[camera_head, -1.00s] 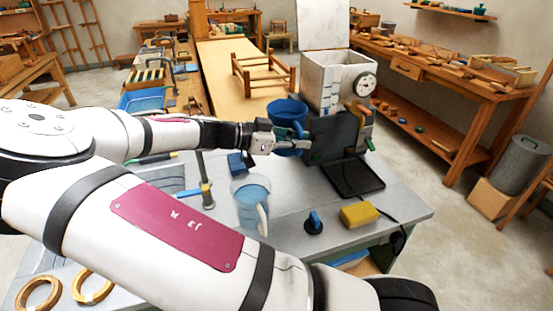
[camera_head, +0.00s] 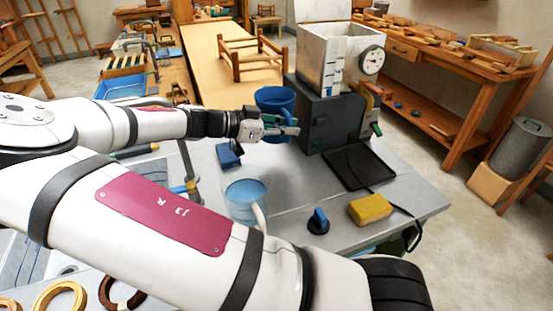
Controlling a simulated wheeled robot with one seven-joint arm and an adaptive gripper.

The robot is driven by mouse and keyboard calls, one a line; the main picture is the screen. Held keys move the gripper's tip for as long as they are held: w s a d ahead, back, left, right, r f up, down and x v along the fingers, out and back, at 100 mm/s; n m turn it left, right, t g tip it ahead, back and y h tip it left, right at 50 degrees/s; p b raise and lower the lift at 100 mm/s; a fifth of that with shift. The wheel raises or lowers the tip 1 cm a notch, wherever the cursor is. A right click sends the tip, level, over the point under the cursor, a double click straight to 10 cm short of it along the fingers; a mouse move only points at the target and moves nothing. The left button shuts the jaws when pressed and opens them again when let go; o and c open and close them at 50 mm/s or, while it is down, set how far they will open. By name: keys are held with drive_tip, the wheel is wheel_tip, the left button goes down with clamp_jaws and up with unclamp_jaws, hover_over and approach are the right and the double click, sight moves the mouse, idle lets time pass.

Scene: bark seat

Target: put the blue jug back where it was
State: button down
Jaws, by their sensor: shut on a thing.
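The blue jug (camera_head: 274,99) is upright beside the left side of the dark machine on the grey bench. My gripper (camera_head: 287,131) is in front of the jug's lower part and shut on it. The fingers hide part of the jug, and its base is hard to see, so I cannot tell whether it touches the bench. A clear jug (camera_head: 245,204) with bluish contents and a pale handle stands nearer, partly hidden by my arm.
The dark machine (camera_head: 312,122) carries a white hopper with a dial. A black tray (camera_head: 360,167), a yellow sponge (camera_head: 370,208) and a blue-topped knob (camera_head: 318,221) lie to the right. A small blue block (camera_head: 229,155) lies left of the gripper. Bench between them is clear.

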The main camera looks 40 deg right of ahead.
wheel_tip(320, 180, down, 10)
drive_tip(key=shift+r, duration=0.25)
drive_tip(key=c, duration=1.7)
unclamp_jaws()
drive_tip(key=shift+o, duration=0.2)
drive_tip(key=shift+f, duration=0.15)
drive_tip(key=shift+w+a, duration=0.15)
drive_tip(key=shift+a, duration=0.2)
drive_tip(key=b+v, duration=0.1)
drive_tip(key=v, duration=0.6)
wheel_tip(320, 180, up, 8)
drive_tip(key=shift+d, duration=0.1)
